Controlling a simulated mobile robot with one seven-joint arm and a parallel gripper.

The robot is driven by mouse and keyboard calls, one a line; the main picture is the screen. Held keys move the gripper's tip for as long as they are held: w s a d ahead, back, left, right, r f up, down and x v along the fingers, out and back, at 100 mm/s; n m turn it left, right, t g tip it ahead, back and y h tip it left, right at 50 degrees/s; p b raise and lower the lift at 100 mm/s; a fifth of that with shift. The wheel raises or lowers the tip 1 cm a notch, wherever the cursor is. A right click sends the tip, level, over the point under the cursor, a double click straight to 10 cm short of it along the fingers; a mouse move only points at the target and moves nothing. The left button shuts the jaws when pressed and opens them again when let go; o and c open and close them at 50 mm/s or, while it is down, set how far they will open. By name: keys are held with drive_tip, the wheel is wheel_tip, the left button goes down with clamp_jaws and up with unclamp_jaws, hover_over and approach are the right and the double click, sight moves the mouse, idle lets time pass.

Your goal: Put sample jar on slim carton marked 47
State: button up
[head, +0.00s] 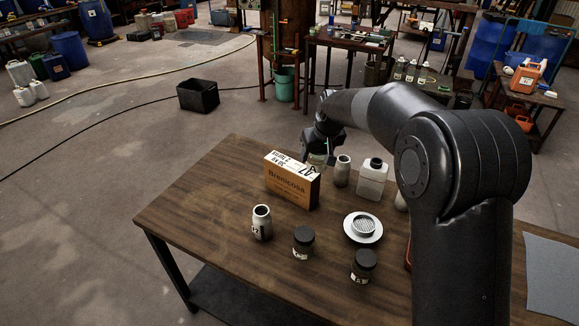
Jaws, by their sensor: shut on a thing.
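The slim carton (290,188) is orange-brown with a white printed top marked 47. It stands upright on the wooden table. My gripper (320,157) is at the carton's far right, close above or behind its top corner. It is shut on a small pale, glassy jar (317,160), which appears to be the sample jar. The fingers and the carton's edge hide part of it. I cannot tell whether the jar touches the carton.
The table's left side is clear.

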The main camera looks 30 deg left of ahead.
drive_tip(key=w+d+r, duration=0.2)
drive_tip(key=d+r, duration=0.3)
drive_tip(key=d, duration=0.2)
drive_tip(key=a+f, duration=0.2)
drive_tip(key=a, duration=0.2)
drive_tip(key=a+f, duration=0.2)
drive_tip(key=a, duration=0.1)
drive_tip(key=a+f, duration=0.3)
drive_tip(key=a, duration=0.1)
drive_tip(key=shift+s+a, duration=0.25)
drive_tip(key=shift+a, duration=0.05)
drive_tip(key=shift+f, duration=1.95)
drive_tip(key=shift+f, duration=0.15)
drive_tip(key=o, duration=1)
drive_tip(key=v, duration=1.1)
drive_tip(key=shift+s+r, duration=0.1)
drive_tip(key=shift+r, duration=0.15)
drive_tip(key=shift+s+d+r, duration=0.15)
drive_tip(key=shift+r, duration=0.2)
